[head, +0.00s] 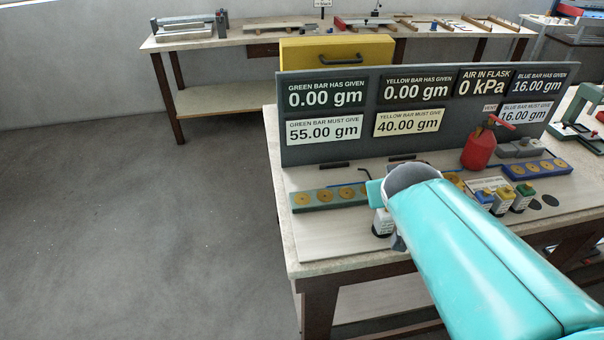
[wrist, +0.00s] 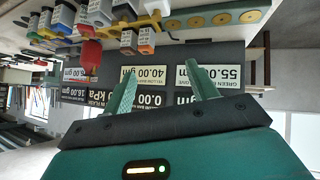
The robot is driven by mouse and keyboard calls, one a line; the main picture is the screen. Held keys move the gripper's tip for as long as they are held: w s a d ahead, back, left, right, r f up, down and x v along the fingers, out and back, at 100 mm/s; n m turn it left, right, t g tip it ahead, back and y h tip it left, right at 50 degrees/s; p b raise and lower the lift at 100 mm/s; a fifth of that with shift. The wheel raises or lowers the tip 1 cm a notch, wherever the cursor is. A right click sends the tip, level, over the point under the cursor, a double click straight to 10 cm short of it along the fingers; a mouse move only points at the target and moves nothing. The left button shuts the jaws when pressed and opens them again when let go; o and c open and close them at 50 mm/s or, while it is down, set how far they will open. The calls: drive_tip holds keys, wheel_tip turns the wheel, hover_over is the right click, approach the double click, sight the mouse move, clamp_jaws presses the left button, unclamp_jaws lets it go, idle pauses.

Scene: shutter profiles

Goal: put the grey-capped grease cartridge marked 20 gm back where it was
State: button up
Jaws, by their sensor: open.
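My gripper (wrist: 162,76) is open in the wrist view, with nothing between its two green fingers. In the head view my teal forearm mostly hides it. A white labelled cartridge (head: 382,222) stands on the bench by the end of my arm; its cap is partly hidden and I cannot read its mark. Blue-capped (head: 485,197), yellow-capped (head: 502,203) and green-capped (head: 522,199) cartridges stand together at the right. I cannot tell for sure which cartridge is the grey-capped 20 gm one.
A green bar (head: 318,201) with brass discs lies at left, a blue bar (head: 537,169) at right. A red flask (head: 479,149) stands before the grey display panel (head: 420,151). The panel reads green 0.00, yellow 0.00, blue 16.00 gm. The floor at left is clear.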

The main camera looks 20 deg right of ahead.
drive_tip(key=s+a+n+g+y, duration=0.2)
drive_tip(key=s+a+y, duration=0.2)
drive_tip(key=s+a, duration=0.4)
drive_tip(key=a, duration=0.7)
drive_tip(key=shift+s+a+r+g+y, duration=0.15)
drive_tip(key=shift+a+r+g+y, duration=0.15)
drive_tip(key=shift+a+g+y, duration=0.1)
